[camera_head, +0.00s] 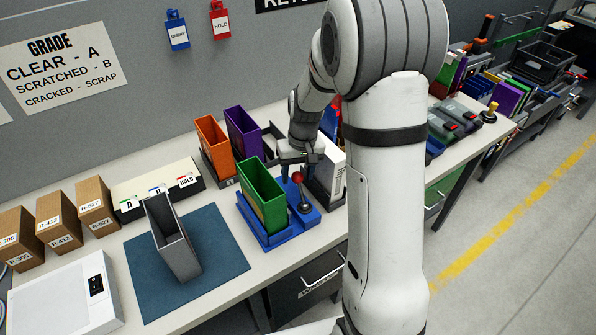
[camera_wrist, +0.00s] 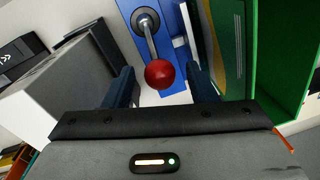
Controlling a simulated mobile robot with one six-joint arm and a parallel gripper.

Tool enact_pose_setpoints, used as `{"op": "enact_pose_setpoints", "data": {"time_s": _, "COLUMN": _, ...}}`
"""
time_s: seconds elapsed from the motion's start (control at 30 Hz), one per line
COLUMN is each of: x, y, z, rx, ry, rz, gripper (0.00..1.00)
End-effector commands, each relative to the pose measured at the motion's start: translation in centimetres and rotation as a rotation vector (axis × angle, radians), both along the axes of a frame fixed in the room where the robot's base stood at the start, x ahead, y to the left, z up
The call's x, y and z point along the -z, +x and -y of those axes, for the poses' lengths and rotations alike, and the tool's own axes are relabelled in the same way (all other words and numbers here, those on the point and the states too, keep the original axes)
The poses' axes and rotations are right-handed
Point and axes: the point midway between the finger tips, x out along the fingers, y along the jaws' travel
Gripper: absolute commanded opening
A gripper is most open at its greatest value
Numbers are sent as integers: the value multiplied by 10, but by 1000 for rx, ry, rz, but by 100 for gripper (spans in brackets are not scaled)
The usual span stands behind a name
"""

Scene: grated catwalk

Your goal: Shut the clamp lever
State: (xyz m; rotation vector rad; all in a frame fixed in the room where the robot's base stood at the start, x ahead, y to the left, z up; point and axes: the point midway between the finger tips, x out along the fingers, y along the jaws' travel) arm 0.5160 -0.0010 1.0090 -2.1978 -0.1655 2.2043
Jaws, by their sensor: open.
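The clamp lever (camera_wrist: 150,42) is a metal rod with a red ball knob (camera_wrist: 159,74), rising from a round pivot on a blue base (camera_wrist: 176,22). In the head view the red knob (camera_head: 297,177) stands up at the right of the blue fixture (camera_head: 303,217), which holds a green bin (camera_head: 263,196). My gripper (camera_wrist: 162,88) is open, with one dark finger on each side of the knob in the wrist view. I cannot tell whether a finger touches it. In the head view my gripper (camera_head: 300,158) is just above the knob, partly hidden by my arm.
Orange (camera_head: 215,145) and purple (camera_head: 243,133) bins stand behind the fixture. A grey-white box (camera_head: 329,172) is close on its right. A grey bin (camera_head: 173,238) sits on a blue mat (camera_head: 222,247) to the left. The green bin's wall is close to one finger.

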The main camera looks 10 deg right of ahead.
Motion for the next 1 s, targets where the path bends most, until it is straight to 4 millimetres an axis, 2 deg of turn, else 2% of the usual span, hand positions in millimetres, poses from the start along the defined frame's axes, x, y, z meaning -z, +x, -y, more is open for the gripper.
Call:
{"op": "enact_pose_setpoints", "data": {"time_s": 0.17, "x": 0, "y": 0, "z": 0, "rx": 0, "ry": 0, "rz": 0, "gripper": 52}}
{"op": "enact_pose_setpoints", "data": {"time_s": 0.7, "x": 0, "y": 0, "z": 1, "rx": 1, "ry": 0, "rz": 0, "gripper": 8}}
{"op": "enact_pose_setpoints", "data": {"time_s": 1.0, "x": 1, "y": -1, "z": 4, "rx": 8, "ry": 9, "rz": 29, "gripper": 8}}
